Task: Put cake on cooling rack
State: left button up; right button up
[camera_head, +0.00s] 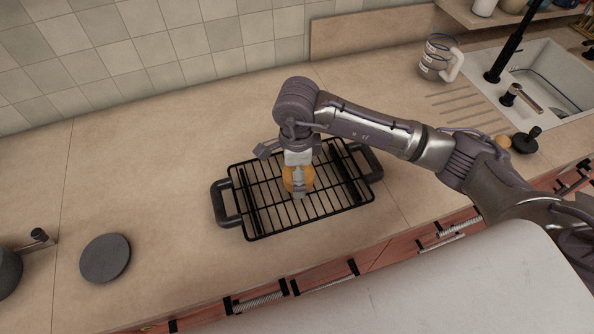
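The cooling rack (345,197) is a black wire grid with a dark handle at each end, lying on the counter in the middle of the view. The cake (289,180) is a small orange-brown piece at the rack's middle; I cannot tell if it touches the wires or is just above them. My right gripper (298,184) points down over the rack with one finger in front of the cake. The far finger is hidden, so its grip is unclear. My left gripper is not in view.
A dark round disc (105,258) lies on the counter at left, near a dark pot (8,270) at the edge. A glass mug (437,58) and a sink (545,80) are at upper right.

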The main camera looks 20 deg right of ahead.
jog(key=shift+r+p, duration=0.3)
notch_tip(320, 180, up, 10)
jog(key=b, duration=0.4)
jog(key=shift+r, duration=0.85)
